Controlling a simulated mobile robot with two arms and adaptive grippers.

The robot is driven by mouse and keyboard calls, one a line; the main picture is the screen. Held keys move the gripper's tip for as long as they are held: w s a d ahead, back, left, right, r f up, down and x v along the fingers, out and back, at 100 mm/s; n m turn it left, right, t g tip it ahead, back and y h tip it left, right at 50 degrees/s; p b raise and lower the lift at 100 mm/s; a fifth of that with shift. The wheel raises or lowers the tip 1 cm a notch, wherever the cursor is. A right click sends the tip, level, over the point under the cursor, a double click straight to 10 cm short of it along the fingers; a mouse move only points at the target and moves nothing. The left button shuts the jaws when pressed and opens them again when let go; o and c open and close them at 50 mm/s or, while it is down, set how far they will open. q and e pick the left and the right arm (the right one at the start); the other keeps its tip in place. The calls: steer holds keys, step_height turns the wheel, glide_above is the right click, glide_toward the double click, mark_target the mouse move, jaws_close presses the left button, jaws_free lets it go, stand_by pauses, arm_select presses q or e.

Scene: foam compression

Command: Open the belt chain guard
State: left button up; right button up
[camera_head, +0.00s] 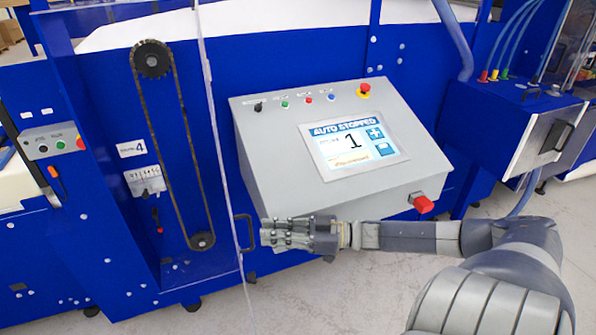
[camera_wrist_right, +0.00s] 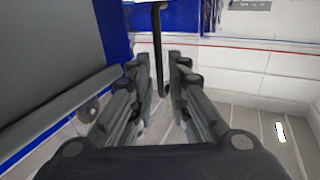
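The belt chain guard (camera_head: 222,150) is a clear panel beside the dark chain loop (camera_head: 185,150) on the blue machine; its pale edge runs down the picture. How far it stands from the machine is hard to tell. Its black handle (camera_head: 241,231) is low on that edge. My right gripper (camera_head: 265,233) points left, with its fingertips just right of the handle. In the right wrist view, my right gripper (camera_wrist_right: 161,62) is open, and the black handle (camera_wrist_right: 158,32) shows in the gap between its fingers. Contact is not clear. My left gripper is not in view.
A grey control box (camera_head: 290,175) with a lit screen (camera_head: 352,147) stands just above my right forearm. Its red knob (camera_head: 423,204) sticks out close to the arm. A blue unit with cables (camera_head: 510,120) is at the right. The floor (camera_head: 330,300) below is clear.

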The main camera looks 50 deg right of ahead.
steer(key=v, duration=0.6)
steer(key=shift+d, duration=0.2)
steer(key=shift+s, duration=0.15)
